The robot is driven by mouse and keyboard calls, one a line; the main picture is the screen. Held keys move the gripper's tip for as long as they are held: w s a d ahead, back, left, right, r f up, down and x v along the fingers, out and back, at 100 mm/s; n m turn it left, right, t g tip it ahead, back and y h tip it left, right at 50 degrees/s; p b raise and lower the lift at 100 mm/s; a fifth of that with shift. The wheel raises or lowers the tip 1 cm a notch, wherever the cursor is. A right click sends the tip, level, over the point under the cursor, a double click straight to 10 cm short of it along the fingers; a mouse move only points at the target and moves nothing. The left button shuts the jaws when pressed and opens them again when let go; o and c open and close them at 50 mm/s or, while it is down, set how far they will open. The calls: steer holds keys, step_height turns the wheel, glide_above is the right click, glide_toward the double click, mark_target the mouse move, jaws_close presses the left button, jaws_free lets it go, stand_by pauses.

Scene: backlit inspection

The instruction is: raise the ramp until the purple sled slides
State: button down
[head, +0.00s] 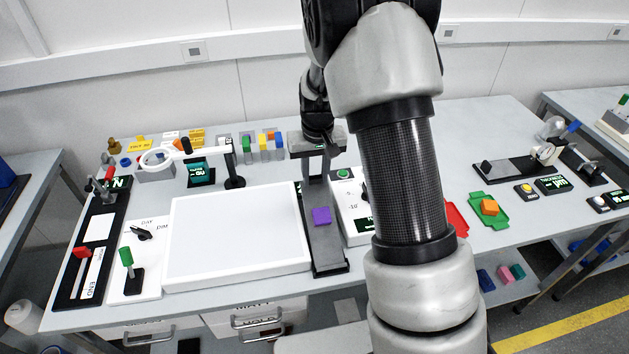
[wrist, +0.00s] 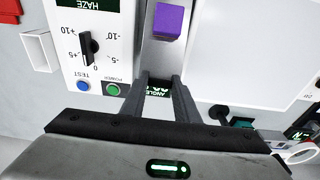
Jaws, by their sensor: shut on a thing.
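The purple sled (head: 321,216) is a small block resting on the narrow grey ramp (head: 323,242), roughly midway along it. In the wrist view the sled (wrist: 168,22) sits at the top edge, on the ramp (wrist: 159,58). My gripper (head: 318,178) is at the far end of the ramp. In the wrist view my gripper's fingers (wrist: 156,85) are on either side of the ramp's end and shut on it. An angle display (wrist: 156,92) shows partly between the fingers; its reading cannot be made out. The ramp's exact tilt is hard to tell.
A large white light panel (head: 240,237) lies close left of the ramp. A white haze control box (head: 351,205) with a knob stands close on its right. A magnifier (head: 165,157) and several small blocks stand at the back left. A green tray (head: 477,203) is to the right.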

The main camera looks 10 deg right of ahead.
steer(key=shift+r, duration=0.1)
steer(key=c, duration=1.4)
jaws_free()
steer(key=shift+o, duration=0.2)
step_height(320, 180, up, 17)
steer(key=s, duration=0.2)
steer(key=shift+s+r, duration=0.15)
steer(key=shift+s, duration=0.15)
